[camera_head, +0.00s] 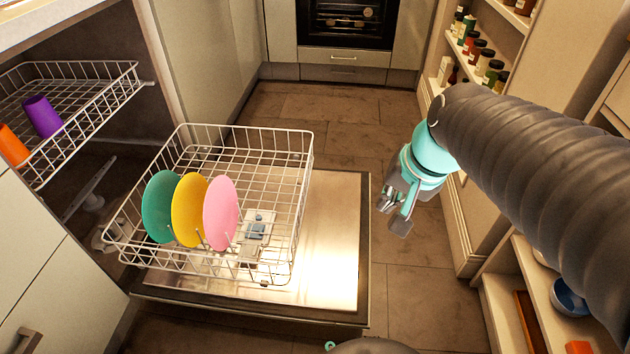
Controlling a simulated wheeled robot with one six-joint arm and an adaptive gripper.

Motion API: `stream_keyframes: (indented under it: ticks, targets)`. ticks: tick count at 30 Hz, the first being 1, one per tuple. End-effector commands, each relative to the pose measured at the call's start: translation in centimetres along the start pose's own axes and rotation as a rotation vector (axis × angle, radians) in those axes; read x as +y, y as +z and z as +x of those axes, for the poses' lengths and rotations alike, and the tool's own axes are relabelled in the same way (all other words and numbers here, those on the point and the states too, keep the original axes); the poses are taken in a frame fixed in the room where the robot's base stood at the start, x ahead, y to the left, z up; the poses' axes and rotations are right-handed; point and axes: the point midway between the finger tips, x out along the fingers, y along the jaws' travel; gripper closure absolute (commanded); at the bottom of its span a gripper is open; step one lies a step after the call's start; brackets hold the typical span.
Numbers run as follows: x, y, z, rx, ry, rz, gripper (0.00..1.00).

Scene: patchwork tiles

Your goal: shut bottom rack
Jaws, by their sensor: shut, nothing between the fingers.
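The bottom rack (306,160) is a white wire basket pulled out of the dishwasher. It rests over the open dishwasher door (335,240), with its left end close to the machine's opening. A green plate (157,207), a yellow plate (188,210) and a pink plate (221,213) stand upright in it. My gripper (394,212) is to the right of the rack, beyond the door's right edge, apart from both. It is shut and empty, with its fingers pointing down and left.
The upper rack (85,125) is also partly out, holding a purple cup (42,117) and an orange cup (12,146). Shelves with jars (484,60) stand on the right. An oven (346,22) is at the back. Tiled floor (340,120) is clear behind the door.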

Motion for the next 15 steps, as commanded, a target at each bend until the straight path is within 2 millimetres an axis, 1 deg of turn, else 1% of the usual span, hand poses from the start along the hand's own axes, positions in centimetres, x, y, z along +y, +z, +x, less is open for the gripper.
stream_keyframes:
  ticks: [1, 8, 14, 15]
  targets:
    - [-0.5, -1.1, 1.0, -0.041, -0.012, 0.076, 1.0]
    - [-3.0, -5.6, 5.3, -0.21, -0.077, 0.437, 1.0]
    - [-4.7, -9.6, 10.1, -0.361, -0.114, 0.755, 1.0]
    - [-4.9, -10.4, 11.2, -0.391, -0.119, 0.819, 1.0]
